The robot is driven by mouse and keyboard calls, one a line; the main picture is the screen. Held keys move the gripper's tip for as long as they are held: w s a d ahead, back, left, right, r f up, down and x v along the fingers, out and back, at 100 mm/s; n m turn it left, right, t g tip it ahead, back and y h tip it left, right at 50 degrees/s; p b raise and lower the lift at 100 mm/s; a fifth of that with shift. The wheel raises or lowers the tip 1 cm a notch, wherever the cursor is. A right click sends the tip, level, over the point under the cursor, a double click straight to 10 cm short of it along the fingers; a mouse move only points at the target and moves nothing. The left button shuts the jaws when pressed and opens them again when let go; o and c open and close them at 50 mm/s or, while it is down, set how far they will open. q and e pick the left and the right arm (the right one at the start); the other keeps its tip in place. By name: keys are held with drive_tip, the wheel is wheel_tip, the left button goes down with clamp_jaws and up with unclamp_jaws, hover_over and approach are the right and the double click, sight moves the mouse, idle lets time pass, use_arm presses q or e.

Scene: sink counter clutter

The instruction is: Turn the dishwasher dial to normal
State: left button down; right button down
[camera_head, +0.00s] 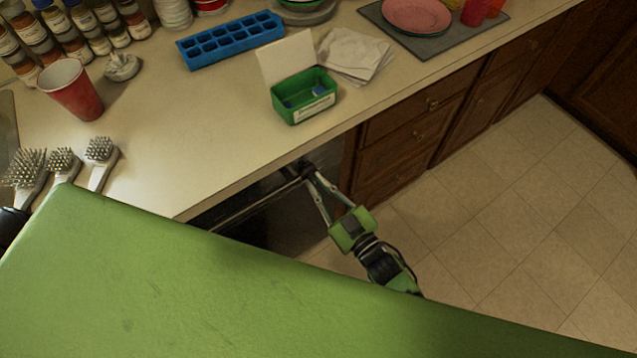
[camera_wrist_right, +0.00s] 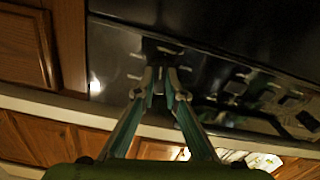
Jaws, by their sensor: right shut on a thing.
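The black dishwasher (camera_head: 278,222) is set under the counter's front edge, and its dark panel (camera_wrist_right: 115,55) fills the upper part of the right wrist view. My right gripper (camera_head: 306,172) is at the top of the dishwasher front, just below the counter edge. In the right wrist view its two fingertips (camera_wrist_right: 158,80) are close together at the panel, shut on what seems to be the dial. The dial is mostly hidden by the fingers, and its setting cannot be read. My left gripper is not in view.
A green box (camera_head: 305,97) stands near the counter's front edge, just above my right gripper. Wooden drawers (camera_head: 405,120) adjoin the dishwasher on the right. A blue ice tray (camera_head: 232,42), a red cup (camera_head: 72,90) and several brushes (camera_head: 100,155) stand on the counter. The tiled floor is clear.

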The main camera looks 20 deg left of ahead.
drive_tip(key=shift+m, duration=1)
drive_tip(key=c, duration=2.1)
unclamp_jaws()
drive_tip(key=v, duration=1.2)
